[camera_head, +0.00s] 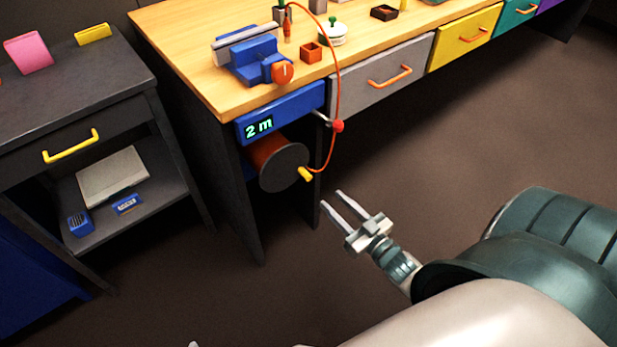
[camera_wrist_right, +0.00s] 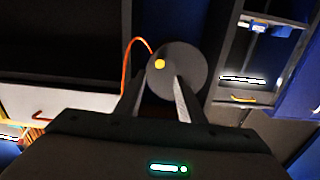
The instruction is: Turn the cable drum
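The cable drum (camera_head: 284,168) is mounted under the left end of the workbench. It has a dark grey round face, an orange-red winding behind it and a yellow crank handle (camera_head: 305,174) near its rim. A blue panel above it has a display (camera_head: 259,128) reading "2 m". My right gripper (camera_head: 331,201) is open and empty, a little to the right of and below the handle. In the right wrist view the drum (camera_wrist_right: 188,72) lies beyond the open fingers, and its yellow handle (camera_wrist_right: 160,64) shows above the gap between them. My left gripper is not in view.
An orange cable (camera_head: 336,85) loops from the bench top past a red ball (camera_head: 338,126) to the drum. A grey drawer (camera_head: 380,72) is right of the drum. A dark cabinet (camera_head: 60,95) stands at left. The floor (camera_head: 440,130) before the bench is clear.

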